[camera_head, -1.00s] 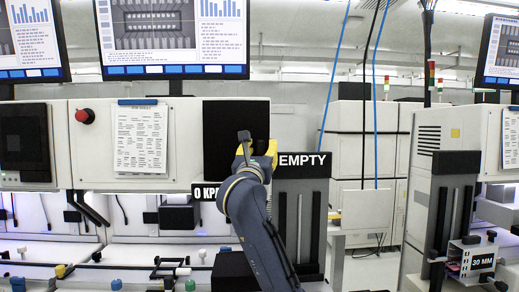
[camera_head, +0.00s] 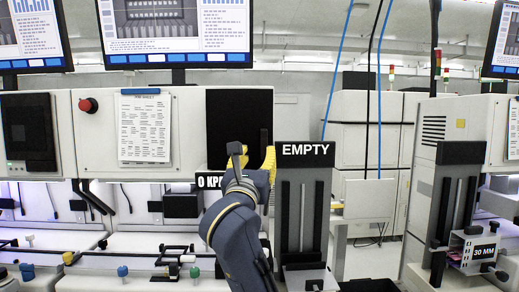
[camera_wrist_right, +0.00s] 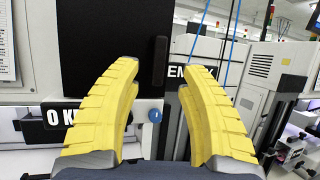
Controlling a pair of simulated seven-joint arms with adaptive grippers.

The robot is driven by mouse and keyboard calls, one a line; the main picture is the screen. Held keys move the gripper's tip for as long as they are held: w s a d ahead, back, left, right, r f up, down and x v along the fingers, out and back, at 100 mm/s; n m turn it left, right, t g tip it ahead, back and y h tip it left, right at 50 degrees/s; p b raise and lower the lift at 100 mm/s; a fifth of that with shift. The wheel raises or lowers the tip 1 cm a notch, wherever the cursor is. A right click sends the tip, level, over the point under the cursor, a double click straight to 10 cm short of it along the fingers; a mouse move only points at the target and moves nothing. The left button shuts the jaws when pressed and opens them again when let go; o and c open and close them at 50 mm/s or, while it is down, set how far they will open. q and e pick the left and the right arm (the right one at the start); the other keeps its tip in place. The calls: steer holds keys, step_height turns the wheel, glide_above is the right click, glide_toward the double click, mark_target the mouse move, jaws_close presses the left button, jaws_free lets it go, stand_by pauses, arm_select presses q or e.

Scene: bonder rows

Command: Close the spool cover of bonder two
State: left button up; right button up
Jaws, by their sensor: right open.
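The black panel (camera_head: 238,115) on the white machine front, which I take for the spool cover, lies about flush with the front. Whether it is fully shut I cannot tell. It also fills the upper left of the right wrist view (camera_wrist_right: 105,45), with a dark upright handle (camera_wrist_right: 159,60) near its right edge. My right gripper (camera_head: 252,157) is open and empty, in front of the panel's lower right part. In the right wrist view its yellow fingers (camera_wrist_right: 157,78) are spread wide below the handle, with nothing between them. My left gripper is not in view.
A dark column with an EMPTY sign (camera_head: 305,150) stands close right of my gripper. A partly hidden label (camera_head: 209,181) is under the panel. A red button (camera_head: 88,105) and a paper sheet (camera_head: 145,128) are on the front at left. A 30 MM holder (camera_head: 470,250) is at right.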

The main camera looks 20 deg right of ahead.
steer(key=shift+s+a+f, duration=0.3)
steer(key=shift+s+a, duration=0.05)
steer(key=shift+s, duration=0.2)
steer(key=shift+d, duration=0.1)
